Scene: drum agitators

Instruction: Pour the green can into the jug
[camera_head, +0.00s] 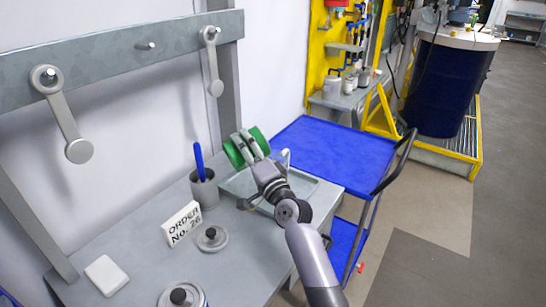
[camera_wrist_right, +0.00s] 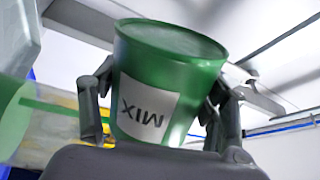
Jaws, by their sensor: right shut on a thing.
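The green can (camera_head: 237,154) is held above the far end of the grey bench, over a shallow metal tray (camera_head: 313,190). My right gripper (camera_head: 250,148) is shut around its middle. In the head view the can lies tilted on its side. In the right wrist view the can (camera_wrist_right: 170,70) sits between both fingers, with its "MIX" label upside down. A second green shape (camera_wrist_right: 12,115) is cut off at that view's left edge; I cannot tell what it is. I cannot clearly identify the jug. My left gripper is not in view.
A cup with a blue tool (camera_head: 203,187), an order sign (camera_head: 182,224), a round weight-like item (camera_head: 212,239) and a white block (camera_head: 106,275) stand on the bench. A blue cart (camera_head: 340,150) stands beyond it, and a dark blue drum (camera_head: 440,85) stands far right.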

